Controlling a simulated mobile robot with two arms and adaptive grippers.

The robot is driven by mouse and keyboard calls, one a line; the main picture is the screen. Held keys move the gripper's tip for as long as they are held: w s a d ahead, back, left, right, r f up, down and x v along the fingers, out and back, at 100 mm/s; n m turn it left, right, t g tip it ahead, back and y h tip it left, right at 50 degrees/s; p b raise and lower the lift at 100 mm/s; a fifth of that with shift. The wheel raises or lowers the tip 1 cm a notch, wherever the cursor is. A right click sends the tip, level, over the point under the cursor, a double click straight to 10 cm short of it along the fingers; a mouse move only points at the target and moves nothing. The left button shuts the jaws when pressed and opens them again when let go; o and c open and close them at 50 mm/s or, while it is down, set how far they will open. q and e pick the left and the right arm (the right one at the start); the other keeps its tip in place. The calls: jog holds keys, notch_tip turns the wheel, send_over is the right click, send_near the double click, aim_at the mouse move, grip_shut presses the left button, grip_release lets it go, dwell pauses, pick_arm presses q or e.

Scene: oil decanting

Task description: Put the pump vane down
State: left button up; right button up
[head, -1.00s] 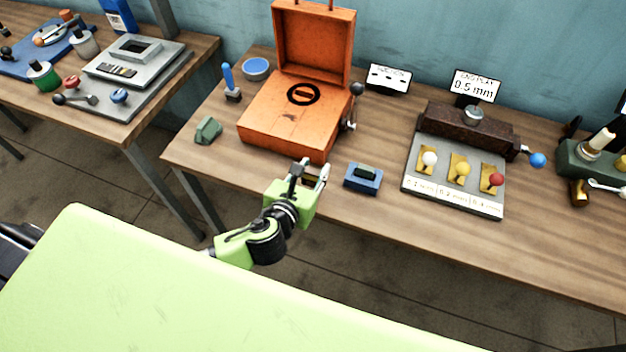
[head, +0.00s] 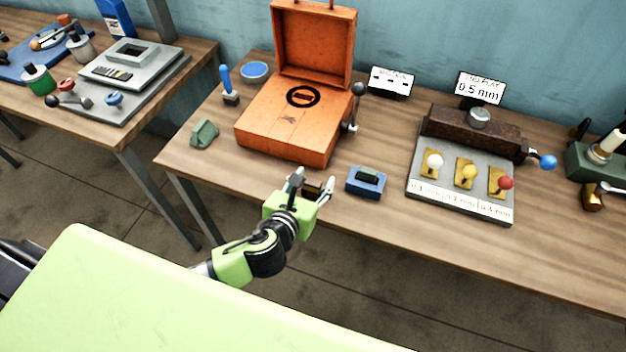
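My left gripper (head: 312,184) is over the front part of the middle table, in front of the orange case. Its two fingers stand apart. A small dark brown patch shows between them; I cannot tell whether it is a part or shaded table. A blue block (head: 365,188) with a dark green piece (head: 368,174) on top stands just right of the gripper, apart from it. A grey-green block (head: 204,133) lies at the table's left end. I cannot tell for sure which piece is the pump vane. My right gripper is not in view.
The open orange case (head: 290,125) stands behind the gripper. A grey plate with coloured knobs (head: 463,180) is to the right, with an end play display (head: 480,88) behind it. A blue bowl (head: 254,71) is at the back left. Bare table lies around the blue block.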

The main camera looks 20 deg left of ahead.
pick_arm(q)
jog(key=shift+r, duration=0.15)
jog(key=b+v, duration=0.1)
jog(key=v, duration=1.1)
